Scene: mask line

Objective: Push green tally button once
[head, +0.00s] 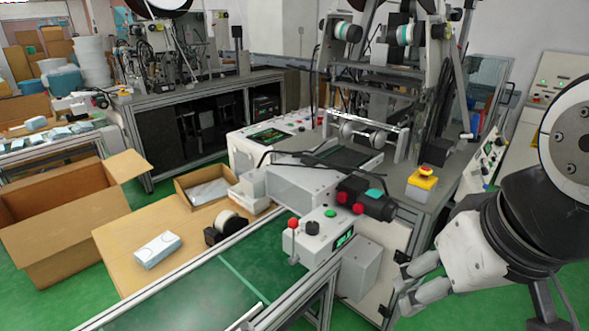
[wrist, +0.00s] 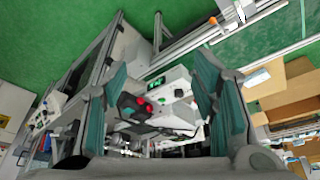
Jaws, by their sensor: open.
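A green button (head: 330,213) sits on top of a pale control box (head: 318,250) at the end of the conveyor. Beside it are a black knob (head: 312,228) and a red ball-topped lever (head: 293,223). A green display is on the box's side face. My gripper (head: 403,284) is in the lower right of the head view, right of the box and apart from it. In the wrist view its two teal-padded fingers (wrist: 160,98) are spread, with nothing held.
A black unit with red buttons (head: 366,199) stands just behind the control box. A yellow box with a red stop button (head: 423,178) is on the machine bench. The green conveyor (head: 190,295) runs to the lower left, beside cartons (head: 68,215). Green floor lies open at left.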

